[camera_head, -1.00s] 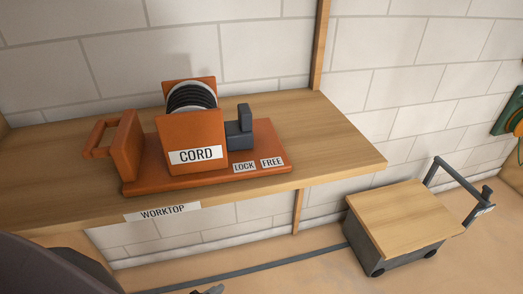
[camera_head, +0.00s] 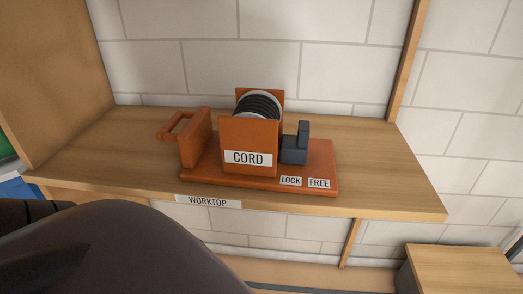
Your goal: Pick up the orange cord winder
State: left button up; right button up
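The orange cord winder (camera_head: 249,135) stands on the wooden worktop (camera_head: 385,175), labelled CORD. A reel of black cord (camera_head: 259,105) sits between its upright orange plates. An orange handle (camera_head: 180,127) sticks out on its left side. A dark grey lever block (camera_head: 296,146) stands on its orange base (camera_head: 324,160), behind the LOCK and FREE labels. A large dark rounded shape (camera_head: 110,245), which looks like part of my own arm, fills the lower left, in front of and below the worktop. Neither gripper's fingers show.
A white block wall rises behind the worktop. A wooden panel (camera_head: 55,65) closes its left end, and a wooden post (camera_head: 407,60) stands at the back right. A wood-topped cart (camera_head: 462,268) is at the lower right. The worktop right of the winder is clear.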

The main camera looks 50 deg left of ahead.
aim_at(244, 153)
jog(key=l+u, duration=0.2)
jog(key=u, duration=0.2)
jog(key=l+u, duration=0.2)
jog(key=u, duration=0.15)
jog(key=i, duration=0.05)
